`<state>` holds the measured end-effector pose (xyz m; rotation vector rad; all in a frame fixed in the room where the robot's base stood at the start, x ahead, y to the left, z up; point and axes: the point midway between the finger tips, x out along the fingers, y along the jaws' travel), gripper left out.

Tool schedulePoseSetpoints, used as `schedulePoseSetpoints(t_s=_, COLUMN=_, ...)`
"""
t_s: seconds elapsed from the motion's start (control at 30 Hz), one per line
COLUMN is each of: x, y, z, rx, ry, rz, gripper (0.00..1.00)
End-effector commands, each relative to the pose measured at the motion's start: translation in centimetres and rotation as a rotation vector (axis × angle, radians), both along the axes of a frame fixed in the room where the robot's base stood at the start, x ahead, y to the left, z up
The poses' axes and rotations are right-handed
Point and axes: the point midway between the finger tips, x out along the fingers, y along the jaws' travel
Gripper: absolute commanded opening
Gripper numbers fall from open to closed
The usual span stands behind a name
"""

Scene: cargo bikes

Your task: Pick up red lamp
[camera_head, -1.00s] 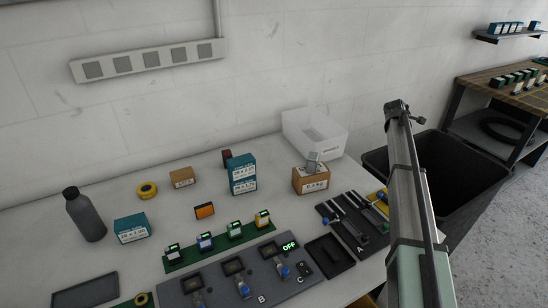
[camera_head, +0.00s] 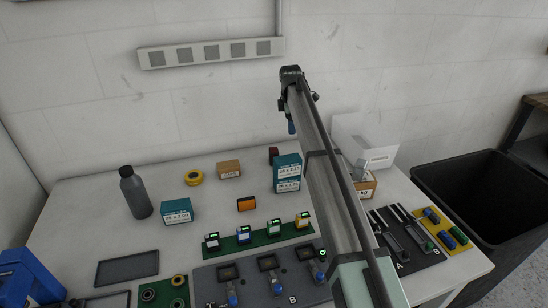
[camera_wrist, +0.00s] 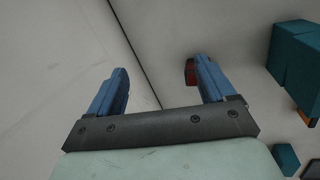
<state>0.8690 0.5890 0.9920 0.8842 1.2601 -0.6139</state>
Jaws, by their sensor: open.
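A small dark red block, likely the red lamp (camera_head: 273,155), stands at the back of the white table near the wall, just left of and behind the stacked teal boxes (camera_head: 287,172). In the wrist view the red lamp (camera_wrist: 190,72) shows beside the inner side of the right finger and is partly hidden by it. My gripper (camera_head: 291,126) is raised above the back of the table, above and slightly right of the lamp. In the wrist view my gripper (camera_wrist: 160,70) is open, with nothing held between its blue fingers.
A small cardboard box (camera_head: 229,169) and yellow tape roll (camera_head: 194,178) lie left of the lamp. An orange block (camera_head: 246,203) lies in front. The wall stands close behind the lamp.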

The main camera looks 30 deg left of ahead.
Motion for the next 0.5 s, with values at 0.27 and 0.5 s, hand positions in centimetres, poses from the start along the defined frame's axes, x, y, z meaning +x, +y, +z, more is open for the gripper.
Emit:
schedulePoseSetpoints(t_s=0.27, x=-7.0, y=4.4, z=-0.1, rx=-0.070, ry=0.209, rz=0.031, gripper=0.83)
schedulePoseSetpoints(t_s=0.5, x=-7.6, y=4.5, z=-1.5, rx=-0.078, ry=0.227, rz=0.032, gripper=0.83)
